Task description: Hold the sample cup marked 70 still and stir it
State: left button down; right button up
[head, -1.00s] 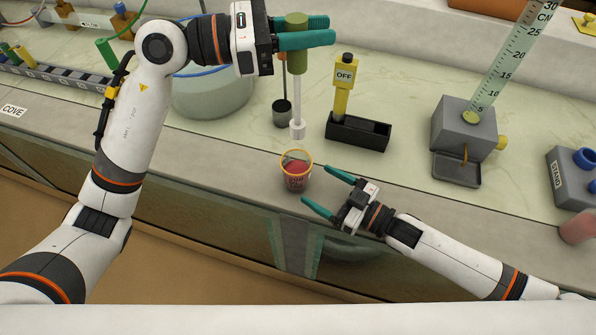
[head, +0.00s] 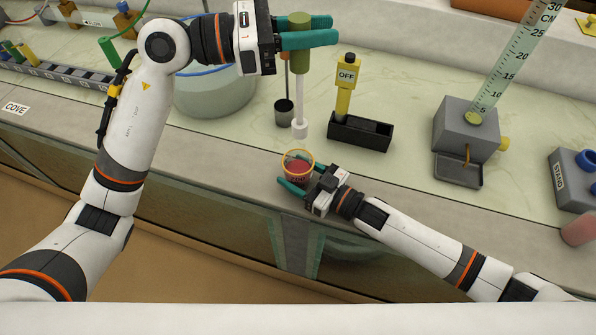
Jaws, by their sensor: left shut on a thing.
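The sample cup (head: 298,170) is a small reddish cup with a yellow rim, upright on the grey front ledge. Its marking is hidden or too small to read now. My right gripper (head: 290,172) is open around it, one finger on the near side and one on the far side; I cannot tell whether they touch it. My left gripper (head: 328,30) is shut on the green handle of a stirrer (head: 300,60), held upright. The stirrer's white rod ends in a pale tip beyond the cup in the picture, not in it.
A yellow tool marked OFF (head: 345,85) stands in a black holder (head: 360,131). A grey block (head: 465,128) with a tall scale (head: 505,70) is further right. A round glass vessel (head: 213,97) stands left.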

aim_at(296, 120)
jog(key=c, duration=0.6)
pick_arm(q)
jog(key=shift+a+f, duration=0.1)
jog(key=shift+f, duration=8.4)
